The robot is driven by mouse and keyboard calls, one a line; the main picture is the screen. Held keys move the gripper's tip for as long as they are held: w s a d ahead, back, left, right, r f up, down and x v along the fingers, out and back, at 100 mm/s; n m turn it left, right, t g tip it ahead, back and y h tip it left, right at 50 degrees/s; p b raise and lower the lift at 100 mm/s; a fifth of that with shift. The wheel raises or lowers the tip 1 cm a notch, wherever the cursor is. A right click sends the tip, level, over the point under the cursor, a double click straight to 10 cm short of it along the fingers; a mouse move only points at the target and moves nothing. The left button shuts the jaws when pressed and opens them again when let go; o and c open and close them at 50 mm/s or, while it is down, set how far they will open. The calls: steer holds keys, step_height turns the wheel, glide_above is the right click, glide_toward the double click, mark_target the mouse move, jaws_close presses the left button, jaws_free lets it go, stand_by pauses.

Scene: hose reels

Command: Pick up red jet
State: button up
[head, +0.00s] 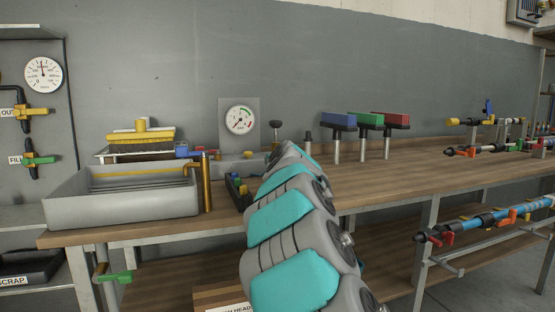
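I cannot single out a red jet for certain. A red block (390,119) sits on a post stand on the bench, right of a green and a blue one. Red-tipped nozzle fittings (450,152) lie at the right of the bench, and another (425,238) is on the rack below. A small dark tray (238,190) holds small green, yellow and blue pieces, partly hidden by my grey and teal arm. My arm reaches forward over the bench front. My gripper's fingers do not show; the arm hides its far end.
A grey sink tray (120,208) with a brass post (206,182) stands at the left of the wooden bench (385,180). A gauge (240,120) stands at the back. The bench middle, right of my arm, is clear.

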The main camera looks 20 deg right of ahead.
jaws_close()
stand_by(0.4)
